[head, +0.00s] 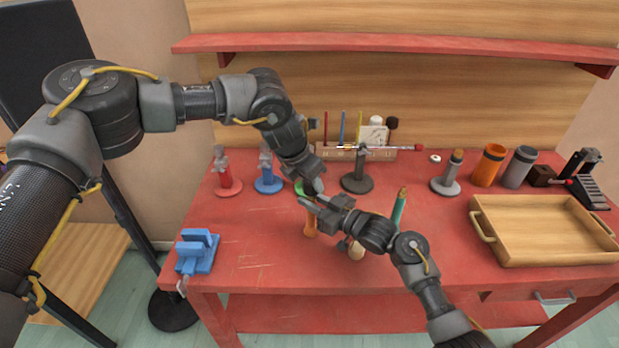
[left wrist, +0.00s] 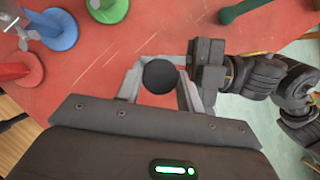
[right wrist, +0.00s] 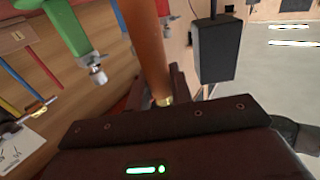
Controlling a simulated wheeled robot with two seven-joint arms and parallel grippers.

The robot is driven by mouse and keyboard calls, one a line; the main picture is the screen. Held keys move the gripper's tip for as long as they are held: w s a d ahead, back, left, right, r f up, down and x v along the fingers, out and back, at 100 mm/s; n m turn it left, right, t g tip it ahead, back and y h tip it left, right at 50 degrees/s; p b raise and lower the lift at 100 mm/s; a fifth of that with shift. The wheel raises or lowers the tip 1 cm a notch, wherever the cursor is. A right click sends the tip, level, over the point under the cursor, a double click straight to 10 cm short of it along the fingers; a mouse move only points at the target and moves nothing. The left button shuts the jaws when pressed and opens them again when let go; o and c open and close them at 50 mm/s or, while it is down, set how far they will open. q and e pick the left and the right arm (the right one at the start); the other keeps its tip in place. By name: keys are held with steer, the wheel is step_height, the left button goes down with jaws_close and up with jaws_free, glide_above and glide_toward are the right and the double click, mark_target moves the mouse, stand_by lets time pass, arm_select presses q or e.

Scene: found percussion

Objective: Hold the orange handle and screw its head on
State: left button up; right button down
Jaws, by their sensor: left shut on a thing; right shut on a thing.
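The orange handle (head: 310,224) hangs roughly upright below my grippers in the head view. In the right wrist view the orange handle (right wrist: 148,45) runs between the jaws, with a brass-coloured end (right wrist: 163,101) near the palm. My right gripper (head: 319,202) is shut on it. My left gripper (head: 314,187) is just above the right one. In the left wrist view it is shut on a round black head (left wrist: 160,75), with my right gripper close beside it. The joint is hidden, so I cannot tell whether head and handle touch.
A green stand (right wrist: 68,27) is close behind the grippers. Red (head: 225,178), blue (head: 267,178) and dark (head: 357,181) stands are along the back. A green handle (head: 399,208) and a pale handle (head: 356,252) are nearby. A wooden tray (head: 487,228) is right, a blue vise (head: 197,254) left.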

arm_select(q)
steer(key=shift+f, duration=0.1)
steer(key=m, duration=0.3)
steer(key=shift+w+a+g+h, duration=0.1)
steer(key=shift+g+h, duration=0.3)
steer(key=m+g, duration=0.1)
steer(key=m, duration=0.3)
steer(key=shift+w+m+g+h, duration=0.15)
steer(key=shift+m+g+h, duration=0.15)
steer(key=shift+g, duration=0.1)
steer(key=m+g, duration=0.1)
steer(key=m, duration=0.3)
steer(key=shift+w+f+m+g, duration=0.15)
steer(key=shift+m+g, duration=0.15)
steer(key=shift+g, duration=0.1)
steer(key=m+g, duration=0.1)
steer(key=m, duration=0.1)
steer(key=shift+m, duration=0.4)
steer(key=shift+m+g+y, duration=0.3)
steer(key=shift+m+y, duration=0.1)
steer(key=shift+m, duration=0.3)
